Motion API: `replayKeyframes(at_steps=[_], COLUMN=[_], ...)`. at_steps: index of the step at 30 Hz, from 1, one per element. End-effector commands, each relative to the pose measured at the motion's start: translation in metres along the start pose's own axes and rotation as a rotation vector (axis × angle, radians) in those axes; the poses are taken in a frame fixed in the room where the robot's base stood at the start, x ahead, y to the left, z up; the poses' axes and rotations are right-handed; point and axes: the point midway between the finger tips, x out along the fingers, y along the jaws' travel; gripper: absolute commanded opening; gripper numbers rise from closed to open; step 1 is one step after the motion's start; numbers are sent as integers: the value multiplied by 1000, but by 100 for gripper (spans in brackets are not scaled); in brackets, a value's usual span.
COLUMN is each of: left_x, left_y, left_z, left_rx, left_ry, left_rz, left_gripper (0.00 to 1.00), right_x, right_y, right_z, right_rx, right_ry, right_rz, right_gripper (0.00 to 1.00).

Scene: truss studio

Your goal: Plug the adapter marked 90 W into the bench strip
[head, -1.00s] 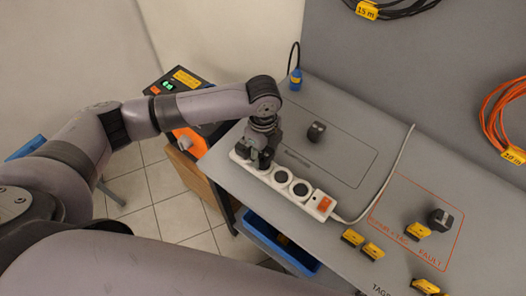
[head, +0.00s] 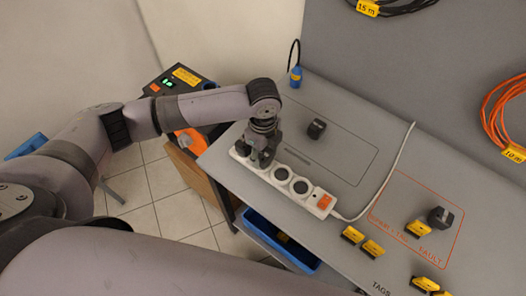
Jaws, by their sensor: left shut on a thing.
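The white bench strip (head: 309,196) lies along the front edge of the grey bench, with round sockets and an orange switch at its right end. My left gripper (head: 261,160) points down over the strip's left part and is shut on a dark thing, probably an adapter. The jaws mostly hide it, so I cannot read a mark or tell how it sits in a socket. Another dark adapter (head: 316,129) stands behind the strip inside an outlined area. A third dark adapter (head: 440,217) stands at the right in the red-outlined fault area. Their markings are not readable.
Yellow tags (head: 372,248) lie along the bench's front right. A white cable (head: 386,180) runs from the strip across the bench. A blue connector (head: 295,76) stands at the back left. A blue bin (head: 282,244) sits below the bench edge. Coiled cables hang on the wall.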

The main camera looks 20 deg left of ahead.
Motion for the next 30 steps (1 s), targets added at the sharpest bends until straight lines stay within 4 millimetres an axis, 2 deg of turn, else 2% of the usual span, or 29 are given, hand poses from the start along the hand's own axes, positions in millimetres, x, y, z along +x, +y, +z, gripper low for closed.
replayKeyframes(at_steps=[1,2,3,12,19,30], left_x=[0,0,0,0,0,0], left_y=[0,0,0,0,0,0], left_z=[0,0,0,0,0,0], left_rx=[0,0,0,0,-1,-1], left_ry=[0,0,0,0,0,0], left_rz=[0,0,0,0,1,1], left_gripper=[11,43,46,66,67,90], right_x=[0,0,0,0,0,0], right_y=[0,0,0,1,2,2], right_z=[0,0,0,0,0,0], right_rx=[0,0,0,-1,-2,-2], right_ry=[0,0,0,0,-1,0], right_rz=[0,0,0,1,3,3], right_gripper=[0,0,0,0,0,0])
